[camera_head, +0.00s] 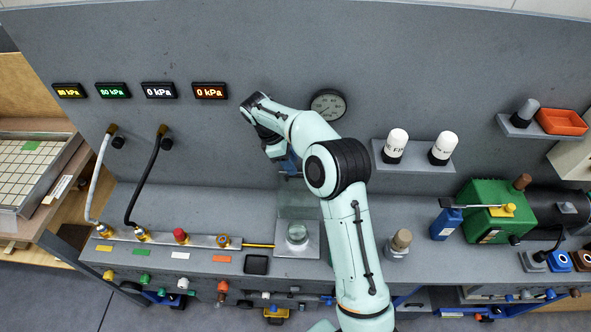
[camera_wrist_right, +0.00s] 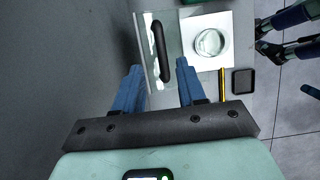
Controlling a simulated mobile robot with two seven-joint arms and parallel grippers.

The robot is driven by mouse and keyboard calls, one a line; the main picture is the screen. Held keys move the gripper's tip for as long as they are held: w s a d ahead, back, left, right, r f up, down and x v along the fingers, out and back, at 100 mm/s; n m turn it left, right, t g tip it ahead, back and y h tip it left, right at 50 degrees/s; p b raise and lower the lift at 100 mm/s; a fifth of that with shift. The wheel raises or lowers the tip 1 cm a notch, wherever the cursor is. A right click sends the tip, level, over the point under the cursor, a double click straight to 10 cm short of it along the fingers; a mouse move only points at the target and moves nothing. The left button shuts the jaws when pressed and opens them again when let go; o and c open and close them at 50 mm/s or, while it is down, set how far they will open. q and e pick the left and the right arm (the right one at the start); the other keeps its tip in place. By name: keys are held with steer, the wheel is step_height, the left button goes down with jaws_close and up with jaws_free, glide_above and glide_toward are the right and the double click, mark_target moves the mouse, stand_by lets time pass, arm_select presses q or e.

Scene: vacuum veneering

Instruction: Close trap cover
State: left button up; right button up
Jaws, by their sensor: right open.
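The trap cover (camera_wrist_right: 183,45) is a clear panel with a dark bar handle (camera_wrist_right: 159,50). In the head view the clear panel (camera_head: 297,203) stands raised behind a round glass jar (camera_head: 297,233) on a pale base plate (camera_head: 283,249). The jar (camera_wrist_right: 209,43) and plate (camera_wrist_right: 226,20) also show in the right wrist view. My right gripper (camera_wrist_right: 160,78) is open and empty, its two blue fingers spread to either side of the handle's lower end in that view. In the head view its fingers (camera_head: 290,164) are partly hidden by my arm. I cannot tell any contact. My left gripper is not in view.
The grey back wall stands close behind the right gripper. A gauge (camera_head: 328,104) and a shelf (camera_head: 408,167) with two white-capped bottles are on it. A valve rail (camera_head: 160,239) lies left of the plate. A tan-topped bottle (camera_head: 398,242) and green pump (camera_head: 492,213) stand right.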

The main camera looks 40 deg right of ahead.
mark_target(299, 194)
steer(key=x, duration=0.4)
steer(key=shift+s+a+r+b, duration=0.1)
steer(key=shift+s+b, duration=0.15)
steer(key=shift+b, duration=0.05)
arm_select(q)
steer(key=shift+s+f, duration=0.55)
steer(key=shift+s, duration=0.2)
arm_select(e)
steer(key=shift+w, duration=0.15)
jaws_close()
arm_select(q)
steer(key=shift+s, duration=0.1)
